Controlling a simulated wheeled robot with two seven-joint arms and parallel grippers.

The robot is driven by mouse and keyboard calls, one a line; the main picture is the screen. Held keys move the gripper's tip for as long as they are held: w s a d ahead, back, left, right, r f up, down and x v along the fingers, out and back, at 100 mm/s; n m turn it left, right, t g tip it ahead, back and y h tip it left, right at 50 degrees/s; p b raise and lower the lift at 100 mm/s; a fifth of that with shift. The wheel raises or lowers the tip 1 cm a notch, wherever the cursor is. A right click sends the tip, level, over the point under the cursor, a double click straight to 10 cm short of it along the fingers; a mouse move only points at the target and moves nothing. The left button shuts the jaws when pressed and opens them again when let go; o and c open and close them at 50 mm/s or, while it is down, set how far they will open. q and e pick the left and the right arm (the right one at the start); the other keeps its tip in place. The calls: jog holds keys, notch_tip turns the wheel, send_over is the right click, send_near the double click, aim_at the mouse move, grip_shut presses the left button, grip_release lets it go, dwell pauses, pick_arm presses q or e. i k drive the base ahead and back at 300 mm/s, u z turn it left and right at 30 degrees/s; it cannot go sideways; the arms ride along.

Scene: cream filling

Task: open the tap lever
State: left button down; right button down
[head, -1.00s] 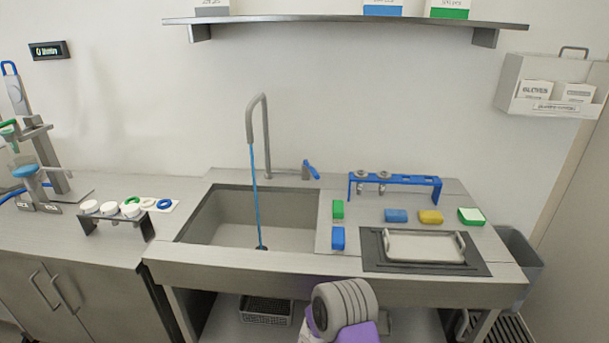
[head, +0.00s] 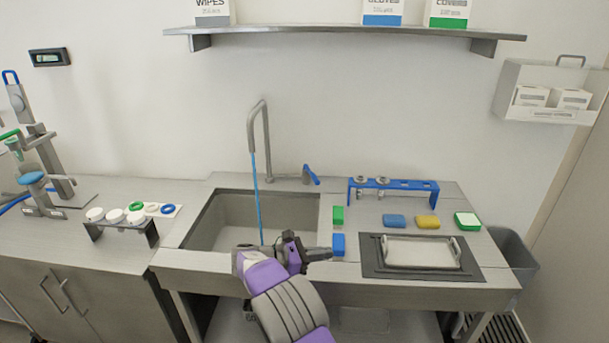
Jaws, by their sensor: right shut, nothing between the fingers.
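The grey tap (head: 266,140) rises behind the sink (head: 215,207), its spout bent over the basin. A thin blue line, looking like a stream, runs from the spout down into the basin; its lower end is hidden behind my arm. The blue tap lever (head: 311,174) sits on a short grey post right of the tap, tilted down to the right. My right gripper (head: 325,253) is over the sink's front edge, shut and empty, pointing right, well in front of and below the lever and apart from it. My left gripper is out of view.
A blue block (head: 338,244) is close to my right gripper's tip, with a green block (head: 338,215) behind it. A blue rack (head: 393,185), sponges and a tray (head: 421,252) occupy the right counter. A rack of white-capped jars (head: 118,225) stands at left.

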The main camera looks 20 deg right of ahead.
aim_at(312, 174)
jog(key=i, duration=1.4)
